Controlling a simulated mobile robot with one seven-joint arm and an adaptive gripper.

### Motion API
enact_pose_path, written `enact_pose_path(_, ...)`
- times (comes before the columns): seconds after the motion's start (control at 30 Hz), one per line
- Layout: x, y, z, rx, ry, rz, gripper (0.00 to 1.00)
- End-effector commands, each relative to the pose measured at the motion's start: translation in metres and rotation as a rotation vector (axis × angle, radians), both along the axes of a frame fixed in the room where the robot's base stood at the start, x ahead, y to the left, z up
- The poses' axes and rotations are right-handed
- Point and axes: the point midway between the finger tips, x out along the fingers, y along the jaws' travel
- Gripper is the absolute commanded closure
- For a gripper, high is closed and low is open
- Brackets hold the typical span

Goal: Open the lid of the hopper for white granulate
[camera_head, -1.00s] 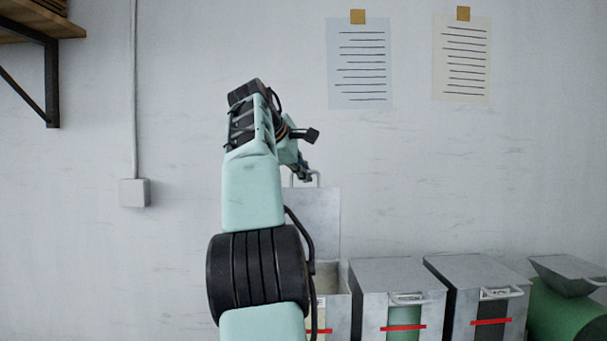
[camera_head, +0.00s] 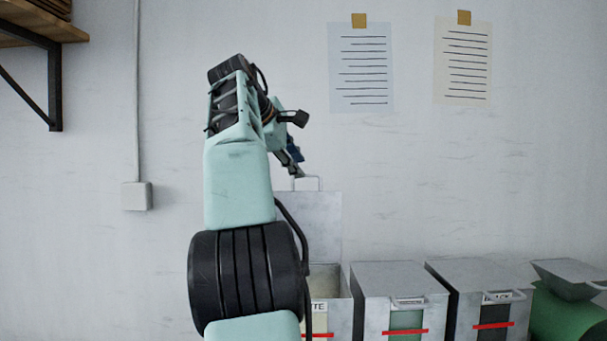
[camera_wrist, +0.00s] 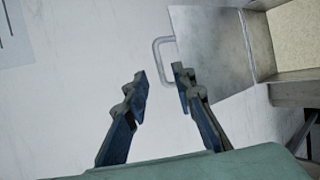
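The hopper with pale contents (camera_head: 338,312) stands at the left end of the hopper row, partly behind my arm. Its grey lid (camera_head: 322,225) stands upright against the wall side, and the top of the hopper is uncovered. The lid's handle (camera_head: 306,180) is at its upper edge. My gripper (camera_head: 298,172) is beside and just above that handle. In the wrist view my gripper (camera_wrist: 160,80) is open and empty, its two fingers apart. The handle (camera_wrist: 157,58) shows just beyond the fingertips, apart from them, with the lid (camera_wrist: 210,48) to the right.
A hopper with a green window (camera_head: 400,280) and one with a dark window (camera_head: 478,274) stand to the right, lids shut. A green machine with a grey funnel (camera_head: 570,315) is at far right. A shelf (camera_head: 40,30) is at upper left.

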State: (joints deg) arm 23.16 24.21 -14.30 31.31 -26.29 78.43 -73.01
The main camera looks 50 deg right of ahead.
Motion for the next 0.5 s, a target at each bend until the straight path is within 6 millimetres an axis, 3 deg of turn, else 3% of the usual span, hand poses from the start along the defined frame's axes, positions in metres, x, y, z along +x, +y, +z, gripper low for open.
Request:
enact_pose_path(0.2, -0.009, 0.031, 0.022, -0.002, -0.002, 0.001, 0.76)
enact_pose_path(0.5, -0.014, 0.043, 0.030, 0.000, 0.000, -0.001, 0.76)
